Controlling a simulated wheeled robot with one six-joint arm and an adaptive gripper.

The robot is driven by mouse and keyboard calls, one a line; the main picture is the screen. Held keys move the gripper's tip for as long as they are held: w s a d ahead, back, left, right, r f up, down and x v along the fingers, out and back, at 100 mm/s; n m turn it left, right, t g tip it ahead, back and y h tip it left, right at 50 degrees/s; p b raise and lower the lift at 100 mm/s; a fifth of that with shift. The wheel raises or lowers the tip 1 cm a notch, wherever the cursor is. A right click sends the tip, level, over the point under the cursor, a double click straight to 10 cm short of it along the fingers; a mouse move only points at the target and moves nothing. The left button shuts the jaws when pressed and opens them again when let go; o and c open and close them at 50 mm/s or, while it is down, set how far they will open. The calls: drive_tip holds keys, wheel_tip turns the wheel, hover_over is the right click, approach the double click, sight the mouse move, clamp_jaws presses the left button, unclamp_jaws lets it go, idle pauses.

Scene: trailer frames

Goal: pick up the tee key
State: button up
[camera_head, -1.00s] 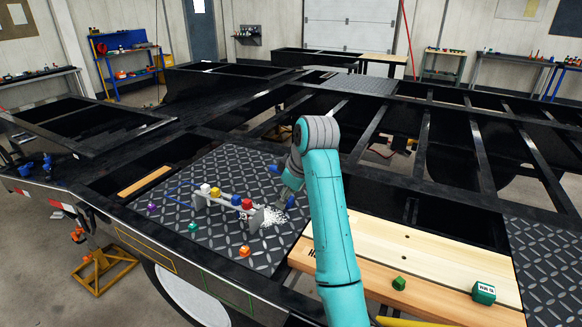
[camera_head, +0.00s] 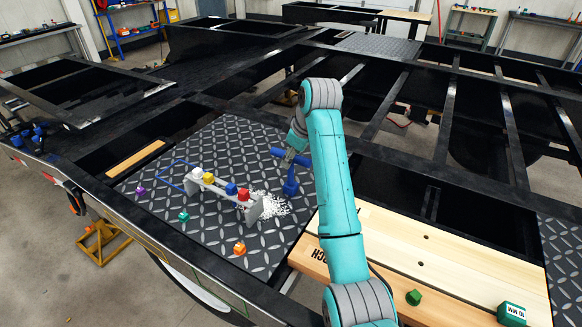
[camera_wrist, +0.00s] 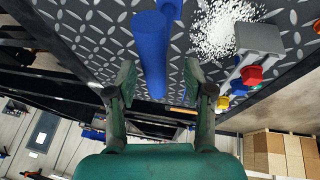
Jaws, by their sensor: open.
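The blue tee key (camera_head: 290,187) stands on the dark diamond-plate deck (camera_head: 225,150), to the right of a pile of white granules. It has a thick stem and a crossbar at the top. My gripper (camera_head: 291,157) is at the crossbar and partly hides it. In the wrist view the blue crossbar (camera_wrist: 150,45) reaches down between the two green fingers of my gripper (camera_wrist: 158,80). The fingers are apart, with a gap seen on both sides of the bar.
A grey rack (camera_head: 222,190) with white, yellow, blue and red knobs stands left of the white granules (camera_head: 268,204). Small purple, teal and orange pieces lie in front. Wooden planks (camera_head: 440,240) with green blocks lie at the right. Open black frame bays lie behind.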

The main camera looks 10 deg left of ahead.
hover_over(288, 183)
drive_tip(key=w, duration=0.1)
drive_tip(key=shift+f, duration=2.5)
drive_tip(key=shift+r, duration=0.1)
clamp_jaws()
